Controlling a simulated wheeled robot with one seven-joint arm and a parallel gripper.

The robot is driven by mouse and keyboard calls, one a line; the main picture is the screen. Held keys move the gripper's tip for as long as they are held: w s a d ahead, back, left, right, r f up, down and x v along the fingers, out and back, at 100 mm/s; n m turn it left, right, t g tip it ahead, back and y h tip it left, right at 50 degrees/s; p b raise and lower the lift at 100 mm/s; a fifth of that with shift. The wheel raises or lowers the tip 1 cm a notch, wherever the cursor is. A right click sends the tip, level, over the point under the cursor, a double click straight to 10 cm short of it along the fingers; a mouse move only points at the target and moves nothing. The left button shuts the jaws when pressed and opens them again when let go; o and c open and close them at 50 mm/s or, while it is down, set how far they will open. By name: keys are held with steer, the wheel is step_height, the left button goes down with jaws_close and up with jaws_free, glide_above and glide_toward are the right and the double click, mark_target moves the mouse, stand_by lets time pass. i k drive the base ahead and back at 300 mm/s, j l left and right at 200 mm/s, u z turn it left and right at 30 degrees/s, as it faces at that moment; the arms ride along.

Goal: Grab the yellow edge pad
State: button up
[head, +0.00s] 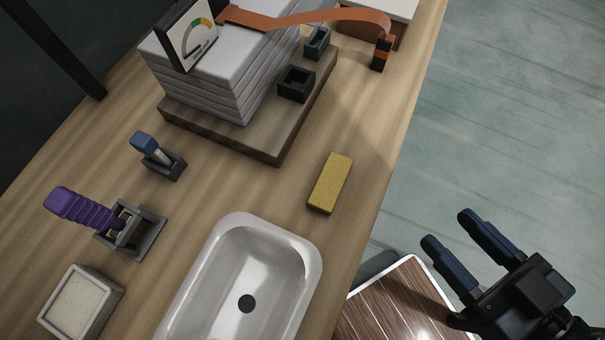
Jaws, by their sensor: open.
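The yellow edge pad (330,184) is a small rectangular block lying flat on the wooden counter, near its right edge. It sits between the sink and the dark wooden board with the grey stack. My gripper (448,228) is at the lower right, off the counter's right edge, with its two dark blue fingers apart and nothing between them. It is clear of the pad, to the right of it and lower in the picture. The pad is fully visible.
A metal sink (312,262) lies just below the pad. The dark board (277,158) bears a grey stack (215,85) with an orange strap (300,19). A blue-handled tool (146,143), a purple-handled tool (80,207) and a pale box (79,302) stand left. Counter around the pad is clear.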

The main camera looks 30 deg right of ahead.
mark_target(323, 199)
steer(key=l+u, duration=0.15)
steer(key=u, duration=0.15)
steer(key=l+u, duration=0.1)
steer(key=u, duration=0.25)
steer(key=l+u, duration=0.15)
steer(key=l, duration=0.25)
steer(key=k+l+u, duration=0.15)
steer(key=l, duration=0.25)
steer(key=k+l+u, duration=0.15)
steer(key=l, duration=0.25)
steer(key=k+l+u, duration=0.15)
steer(key=l, duration=0.25)
steer(key=k+l, duration=0.1)
steer(key=l, duration=0.25)
steer(key=k+l, duration=0.15)
steer(key=l, duration=0.2)
steer(key=k+l, duration=0.1)
steer(key=l, duration=0.25)
steer(key=k+l, duration=0.1)
steer(key=l, duration=0.25)
steer(key=k+l, duration=0.15)
steer(key=l, duration=0.2)
steer(key=k+l+u, duration=0.1)
steer(key=l, duration=0.3)
steer(key=i, duration=1)
